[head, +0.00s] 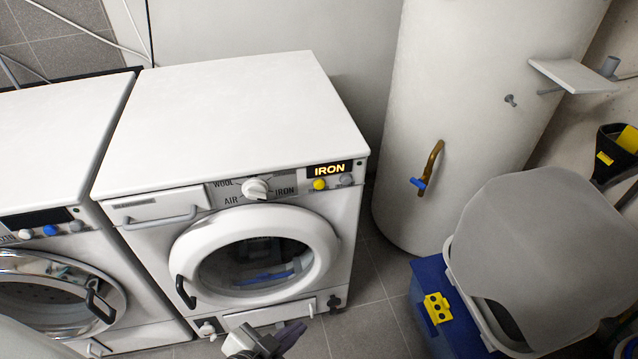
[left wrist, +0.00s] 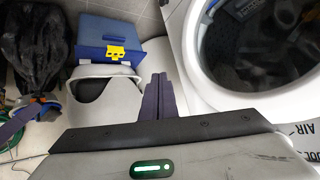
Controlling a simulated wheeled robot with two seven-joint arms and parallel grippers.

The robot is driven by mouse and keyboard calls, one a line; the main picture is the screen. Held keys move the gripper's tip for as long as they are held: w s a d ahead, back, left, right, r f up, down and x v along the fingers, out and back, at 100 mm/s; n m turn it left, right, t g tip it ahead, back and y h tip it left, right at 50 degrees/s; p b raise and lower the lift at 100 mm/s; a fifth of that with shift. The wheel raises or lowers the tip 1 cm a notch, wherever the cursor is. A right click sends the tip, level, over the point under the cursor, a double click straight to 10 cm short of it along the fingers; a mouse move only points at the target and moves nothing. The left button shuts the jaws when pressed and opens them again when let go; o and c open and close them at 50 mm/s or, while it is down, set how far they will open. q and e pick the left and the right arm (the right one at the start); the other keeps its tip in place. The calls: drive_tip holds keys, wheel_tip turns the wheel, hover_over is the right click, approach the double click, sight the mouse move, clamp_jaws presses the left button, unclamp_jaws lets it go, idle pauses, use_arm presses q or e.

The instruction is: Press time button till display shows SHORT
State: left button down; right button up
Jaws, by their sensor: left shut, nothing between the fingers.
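The white machine (head: 231,110) in the middle has a lit display (head: 329,169) that reads IRON. Below the display are a yellow button (head: 319,184) and a grey button (head: 346,179); their small labels are not legible. A white dial (head: 255,188) sits left of them, among WOOL, AIR and IRON. My left gripper (head: 291,332) is shut and empty, low in front of the machine, below the round door and well apart from the buttons. Its dark fingers (left wrist: 158,97) are together in the left wrist view, beside the door (left wrist: 263,55). My right gripper is not in view.
A second machine (head: 50,140) stands at the left. A white tank (head: 465,110) with a brass tap (head: 430,170) stands at the right. A blue toolbox (head: 424,307) and a grey-lidded bin (head: 540,260) stand on the floor at the right. The tiled floor (head: 372,283) between is clear.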

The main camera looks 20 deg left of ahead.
sight(319, 184)
use_arm(q)
drive_tip(key=w+d+r+m+t+p, duration=0.2)
drive_tip(key=w+r+m+t, duration=0.3)
drive_tip(key=w+r+m, duration=0.4)
drive_tip(key=w+r, duration=0.5)
drive_tip(key=w, duration=0.2)
drive_tip(key=shift+r, duration=0.35)
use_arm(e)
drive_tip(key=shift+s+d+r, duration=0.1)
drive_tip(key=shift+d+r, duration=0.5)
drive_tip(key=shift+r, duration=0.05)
use_arm(q)
drive_tip(key=shift+a, duration=0.15)
drive_tip(key=w+a+b, duration=0.1)
drive_tip(key=w+a, duration=0.3)
drive_tip(key=w, duration=0.3)
drive_tip(key=shift+a, duration=0.4)
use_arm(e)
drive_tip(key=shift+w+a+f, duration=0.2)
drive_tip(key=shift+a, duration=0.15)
use_arm(q)
drive_tip(key=shift+w, duration=0.1)
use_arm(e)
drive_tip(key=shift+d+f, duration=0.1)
